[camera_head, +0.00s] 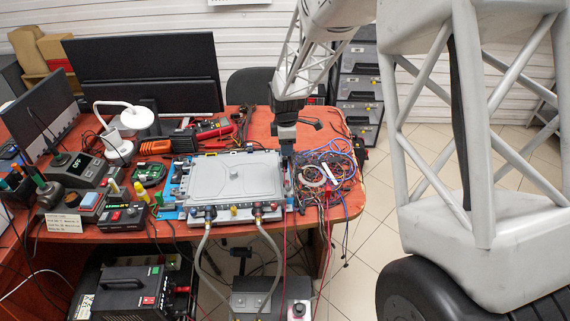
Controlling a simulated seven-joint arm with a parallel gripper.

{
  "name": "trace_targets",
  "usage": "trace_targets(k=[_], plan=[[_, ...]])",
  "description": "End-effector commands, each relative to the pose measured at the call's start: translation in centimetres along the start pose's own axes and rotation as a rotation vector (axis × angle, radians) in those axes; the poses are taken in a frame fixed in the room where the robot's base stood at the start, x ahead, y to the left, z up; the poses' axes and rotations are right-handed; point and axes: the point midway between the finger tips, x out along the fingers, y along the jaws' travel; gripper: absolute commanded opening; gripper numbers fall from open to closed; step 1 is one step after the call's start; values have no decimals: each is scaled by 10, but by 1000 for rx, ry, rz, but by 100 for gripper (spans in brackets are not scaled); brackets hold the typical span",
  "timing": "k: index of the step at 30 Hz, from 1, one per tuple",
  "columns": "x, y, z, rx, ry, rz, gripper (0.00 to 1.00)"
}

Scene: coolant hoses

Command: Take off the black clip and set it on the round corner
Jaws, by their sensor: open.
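My gripper (288,158) points down at the right edge of a grey lidded case (235,178), close to its back right corner. It is small here, but its jaws look open, and I see nothing held between them. Two grey hoses (205,245) run down from dark fittings (210,213) on the case's front side, with a yellow cap between them. I cannot single out the black clip at this size; it may be among these dark parts or hidden by my gripper. The orange-red table (343,196) has a rounded corner at its right end.
A tangle of coloured wires (325,172) lies right of the case. Instruments (85,170), a black monitor (145,75) and hand tools crowd the left and back. A black power unit (130,290) stands below the table's front. Clear table is scarce, mostly near the right edge.

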Motion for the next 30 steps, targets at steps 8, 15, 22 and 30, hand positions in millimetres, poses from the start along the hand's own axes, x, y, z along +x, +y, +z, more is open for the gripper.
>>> trace_targets(k=[8,15,22,30], plan=[[9,0,0,1,0,-1,47],[25,0,0,1,0,0,47],[26,0,0,1,0,0,47],[32,1,0,1,0,-1,47]])
